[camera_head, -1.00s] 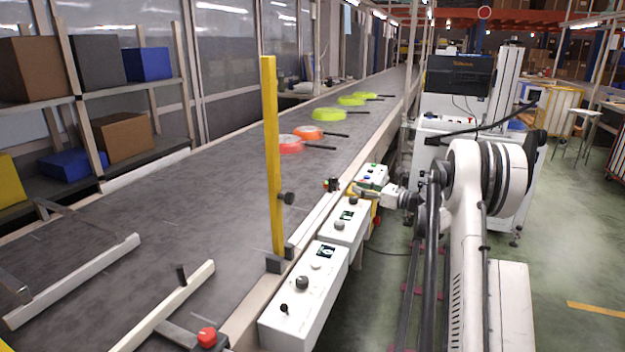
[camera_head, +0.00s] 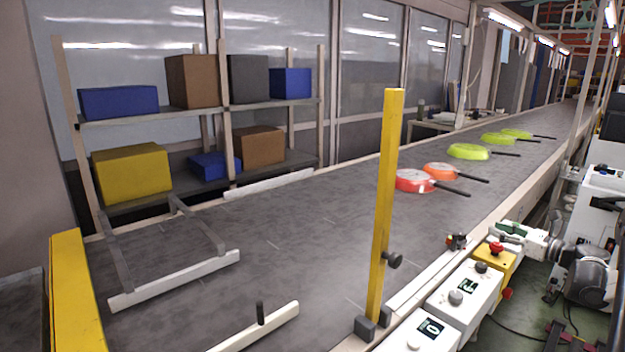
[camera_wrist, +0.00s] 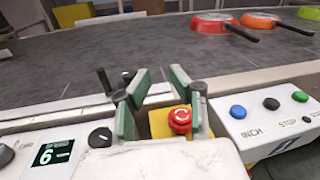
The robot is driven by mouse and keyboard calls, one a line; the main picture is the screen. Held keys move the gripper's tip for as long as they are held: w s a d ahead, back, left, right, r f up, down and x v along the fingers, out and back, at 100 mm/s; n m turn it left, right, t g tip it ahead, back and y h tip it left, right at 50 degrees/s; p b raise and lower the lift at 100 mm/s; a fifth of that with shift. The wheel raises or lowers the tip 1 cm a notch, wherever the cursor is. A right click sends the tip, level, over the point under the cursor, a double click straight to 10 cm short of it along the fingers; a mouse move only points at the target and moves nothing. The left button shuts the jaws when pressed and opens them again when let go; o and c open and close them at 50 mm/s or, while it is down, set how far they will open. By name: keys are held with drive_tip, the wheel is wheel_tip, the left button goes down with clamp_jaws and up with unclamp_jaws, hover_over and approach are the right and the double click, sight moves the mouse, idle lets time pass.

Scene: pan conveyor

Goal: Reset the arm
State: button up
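My arm enters the head view from the right edge. My gripper (camera_head: 508,232) is above the control boxes beside the conveyor, near a red emergency button on a yellow box (camera_head: 492,262). In the wrist view my gripper (camera_wrist: 160,90) has its green-padded fingers apart, with nothing held between them. The red button (camera_wrist: 180,118) shows beyond and between the fingers; I cannot tell how far it is below them.
The conveyor (camera_head: 300,240) carries red, orange and several green pans (camera_head: 415,181) toward the back. A yellow post (camera_head: 384,210) stands at its near edge. White control boxes (camera_head: 467,297) line this side. A shelf with boxes (camera_head: 275,110) stands behind.

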drive_tip(key=s+a+r+n+g+h+p, duration=0.1)
drive_tip(key=s+a+r+n+g, duration=0.2)
drive_tip(key=a, duration=0.5)
drive_tip(key=s+a+r+n+g+p, duration=0.1)
drive_tip(key=a+r+n, duration=0.2)
drive_tip(key=a+r, duration=0.35)
drive_tip(key=s+a+r+n+g+h+p, duration=0.1)
drive_tip(key=s+a+r+n, duration=0.1)
drive_tip(key=s+a+n, duration=0.35)
drive_tip(key=s+a+r+n+g+h+p, duration=0.1)
drive_tip(key=s+a+r+n, duration=0.1)
drive_tip(key=s+a, duration=0.5)
drive_tip(key=s+a+f+n+h+p, duration=0.1)
drive_tip(key=s+a+n+h, duration=0.2)
drive_tip(key=s+n, duration=0.4)
drive_tip(key=s+a+f+n+g+h+p, duration=0.1)
drive_tip(key=s+a+n, duration=0.5)
drive_tip(key=s, duration=1.5)
drive_tip(key=shift+f+n+g+h+p, duration=0.3)
drive_tip(key=shift+f+n+h+p, duration=0.25)
drive_tip(key=shift+f+n+h, duration=0.4)
drive_tip(key=shift+o, duration=0.3)
drive_tip(key=shift+r, duration=0.15)
